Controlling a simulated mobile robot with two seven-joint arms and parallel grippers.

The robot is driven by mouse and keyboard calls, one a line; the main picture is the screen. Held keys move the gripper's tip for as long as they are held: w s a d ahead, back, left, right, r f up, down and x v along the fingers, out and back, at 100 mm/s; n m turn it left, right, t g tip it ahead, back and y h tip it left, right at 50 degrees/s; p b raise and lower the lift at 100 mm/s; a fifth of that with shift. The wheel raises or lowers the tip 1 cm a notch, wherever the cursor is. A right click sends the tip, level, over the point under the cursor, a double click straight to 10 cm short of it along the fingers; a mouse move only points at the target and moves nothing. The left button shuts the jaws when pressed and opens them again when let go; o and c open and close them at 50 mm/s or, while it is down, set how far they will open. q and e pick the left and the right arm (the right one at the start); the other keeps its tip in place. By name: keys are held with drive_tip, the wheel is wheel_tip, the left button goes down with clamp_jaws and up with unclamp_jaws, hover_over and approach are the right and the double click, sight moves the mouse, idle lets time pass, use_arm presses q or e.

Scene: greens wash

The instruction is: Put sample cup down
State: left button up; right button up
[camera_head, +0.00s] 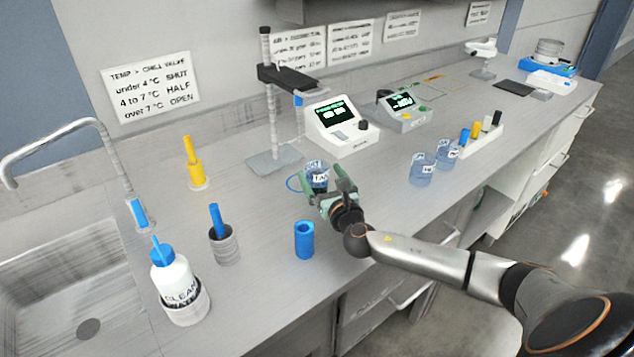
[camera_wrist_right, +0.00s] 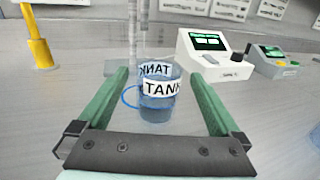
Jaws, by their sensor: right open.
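The sample cup (camera_wrist_right: 157,106) is a clear cup with a blue handle, dark liquid and a white "TANK" label. It stands upright on the grey bench, and in the head view the cup (camera_head: 318,180) is partly hidden by my right gripper. My right gripper (camera_head: 328,183) is open, with its green fingers on either side of the cup. In the right wrist view the gripper (camera_wrist_right: 160,90) shows gaps between the fingers and the cup. My left gripper is not in view.
A stand (camera_head: 275,160) with a clamp is behind the cup, near a white meter (camera_head: 341,127) and a grey meter (camera_head: 403,111). A blue cylinder (camera_head: 304,240) stands in front. Labelled beakers (camera_head: 423,170) are to the right. A sink (camera_head: 70,290) lies left.

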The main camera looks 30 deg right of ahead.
drive_tip(key=shift+w+d, duration=0.1)
drive_tip(key=shift+w, duration=0.6)
clamp_jaws()
idle(0.3)
drive_tip(key=shift+r, duration=0.25)
